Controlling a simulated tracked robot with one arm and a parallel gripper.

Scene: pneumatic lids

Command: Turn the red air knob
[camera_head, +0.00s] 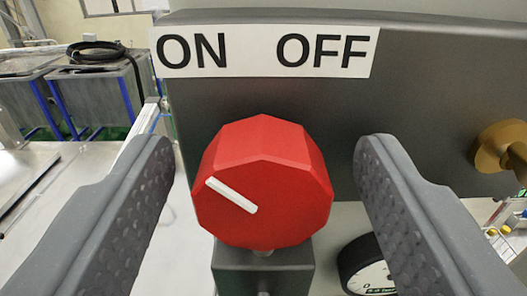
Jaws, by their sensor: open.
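The red air knob (285,190) is a faceted red dial with a white pointer line that slants toward the upper left, on the ON side. It sits on a dark grey block (262,268). A white label (264,52) above it reads ON at left and OFF at right. My gripper (268,165) is open, with one grey textured finger on each side of the knob. A gap shows between each finger and the knob, though I cannot tell how their depths compare.
A dark grey panel (420,95) stands behind the knob. A brass fitting (497,150) sticks out at right. A round gauge (366,268) is at lower right, partly behind the right finger. Grey bins (95,100) with a black coiled hose (97,50) stand far back left.

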